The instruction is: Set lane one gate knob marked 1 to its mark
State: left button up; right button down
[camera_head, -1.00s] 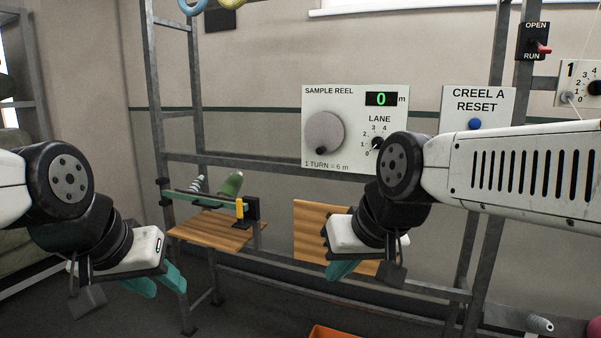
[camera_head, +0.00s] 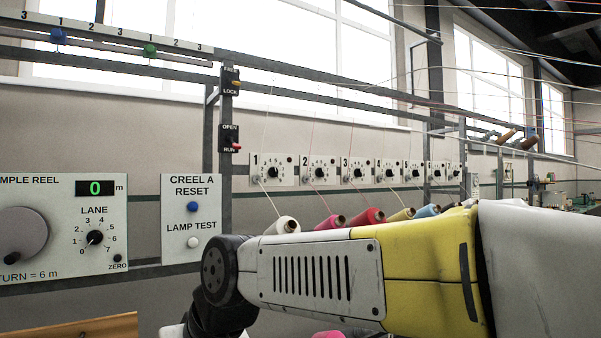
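The lane one gate plate, marked 1 (camera_head: 256,162), is the leftmost in a row of small white plates on the frame. Its black knob (camera_head: 272,172) sits in the middle of a small numbered dial. The pointer and the mark are too small to read. A pale thread runs from the plate's lower left down to a cream cone (camera_head: 284,226). My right arm crosses the lower part of the view, well below and in front of the plate. The fingers of my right gripper are below the picture edge. My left gripper is out of view.
Similar plates, such as the one marked 2 (camera_head: 319,168), continue to the right above coloured cones. To the left are the OPEN/RUN switch (camera_head: 230,139), the CREEL A RESET panel (camera_head: 191,218) and the SAMPLE REEL panel (camera_head: 62,250), which reads 0.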

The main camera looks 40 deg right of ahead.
aim_at(273, 172)
jog(key=z, duration=1.25)
